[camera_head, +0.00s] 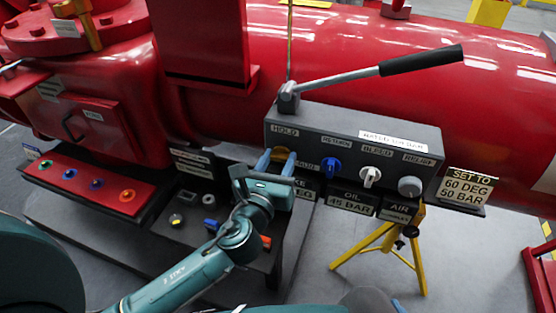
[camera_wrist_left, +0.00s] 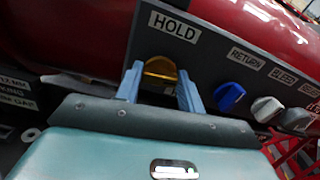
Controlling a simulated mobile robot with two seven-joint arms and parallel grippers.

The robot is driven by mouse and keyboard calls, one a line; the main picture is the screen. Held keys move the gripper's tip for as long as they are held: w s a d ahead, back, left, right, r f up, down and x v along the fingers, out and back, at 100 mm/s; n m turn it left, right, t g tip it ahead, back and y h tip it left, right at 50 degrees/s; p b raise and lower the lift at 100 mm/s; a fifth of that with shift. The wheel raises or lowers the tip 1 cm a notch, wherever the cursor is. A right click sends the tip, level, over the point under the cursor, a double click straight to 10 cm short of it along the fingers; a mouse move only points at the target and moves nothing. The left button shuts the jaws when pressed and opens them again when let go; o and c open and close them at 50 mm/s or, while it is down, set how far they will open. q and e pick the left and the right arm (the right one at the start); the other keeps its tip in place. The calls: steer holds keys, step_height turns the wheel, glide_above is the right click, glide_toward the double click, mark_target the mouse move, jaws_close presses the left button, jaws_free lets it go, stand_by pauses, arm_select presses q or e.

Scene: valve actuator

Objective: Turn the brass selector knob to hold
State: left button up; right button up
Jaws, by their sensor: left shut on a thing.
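The brass selector knob (camera_head: 280,153) is on the front face of the grey valve box (camera_head: 315,125), under the HOLD label (camera_head: 285,131). In the left wrist view the knob (camera_wrist_left: 160,70) is a rounded yellow-gold shape below the HOLD label (camera_wrist_left: 174,26). My left gripper (camera_head: 277,160) has its two blue fingers on either side of the knob and is shut on it. The fingers also show in the left wrist view (camera_wrist_left: 158,82). The fingers hide part of the knob, and I cannot read its pointer position. My right gripper is not in view.
Right of the brass knob are a blue RETURN knob (camera_head: 331,165), a white BLEED knob (camera_head: 370,176) and a grey RELIEF knob (camera_head: 410,186). A black-handled lever (camera_head: 420,60) rises over the box. A low panel (camera_head: 190,222) with controls lies below left, and a yellow stand (camera_head: 385,245) below right.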

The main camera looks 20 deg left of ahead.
arm_select(q)
steer(key=n, duration=0.3)
steer(key=shift+n, duration=0.4)
steer(key=n, duration=0.4)
steer(key=shift+f+n, duration=0.1)
steer(key=shift+n, duration=0.2)
steer(key=n, duration=0.5)
steer(key=shift+a+n+b, duration=0.1)
steer(key=shift+n+b, duration=0.25)
steer(key=shift+n, duration=0.85)
steer(key=o, duration=1)
steer(key=shift+s, duration=0.1)
